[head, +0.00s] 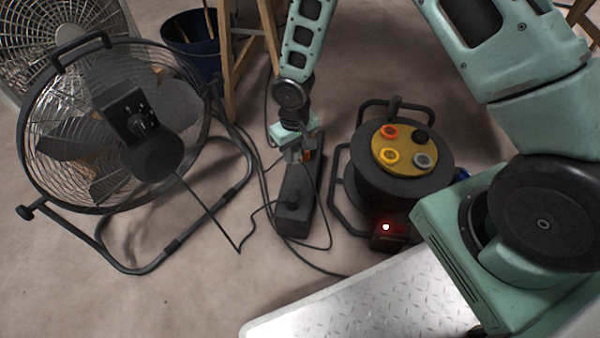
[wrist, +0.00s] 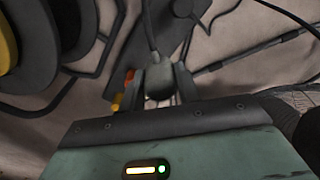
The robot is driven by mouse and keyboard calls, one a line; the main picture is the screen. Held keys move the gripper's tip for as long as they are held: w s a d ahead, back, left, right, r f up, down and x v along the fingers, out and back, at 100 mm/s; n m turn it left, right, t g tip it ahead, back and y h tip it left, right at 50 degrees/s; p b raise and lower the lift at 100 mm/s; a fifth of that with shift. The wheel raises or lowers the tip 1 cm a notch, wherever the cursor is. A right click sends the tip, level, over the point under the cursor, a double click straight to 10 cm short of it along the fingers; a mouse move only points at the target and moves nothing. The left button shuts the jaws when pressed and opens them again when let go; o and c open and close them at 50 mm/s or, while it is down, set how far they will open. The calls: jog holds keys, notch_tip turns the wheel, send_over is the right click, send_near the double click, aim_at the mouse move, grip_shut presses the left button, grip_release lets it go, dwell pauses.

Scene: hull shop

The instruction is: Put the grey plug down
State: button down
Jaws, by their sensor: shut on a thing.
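My gripper (head: 301,157) points down over the far end of a long black power strip (head: 293,207) on the floor. In the wrist view my gripper (wrist: 160,88) is shut on the grey plug (wrist: 158,77), with its cord running up and away from it. The fingers hide much of the plug in the head view. I cannot tell whether the plug touches the strip. A dark plug (head: 292,201) sits at the strip's near end, with a cable leading from it.
A cable reel (head: 383,197) with coloured round sockets and a red light stands right of the strip. A large floor fan (head: 115,130) stands left. Cables lie around the strip. A blue bucket (head: 190,42) is behind. Bare floor (head: 170,295) shows at front left.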

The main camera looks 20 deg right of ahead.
jog(key=shift+w+d+f+b, duration=0.25)
jog(key=shift+d+f, duration=0.1)
jog(key=shift+f, duration=0.25)
jog(key=shift+w+d+f+b, duration=0.1)
jog(key=shift+w+d+f, duration=0.2)
jog(key=shift+f, duration=0.3)
jog(key=b, duration=0.3)
send_over(299, 179)
notch_tip(299, 179, down, 6)
jog(key=shift+r, duration=0.2)
jog(key=shift+f+b, duration=1.25)
jog(key=shift+f, duration=0.6)
jog(key=shift+s, duration=0.1)
jog(key=shift+a+f, duration=0.1)
jog(key=shift+f, duration=0.2)
jog(key=c, duration=1)
grip_release()
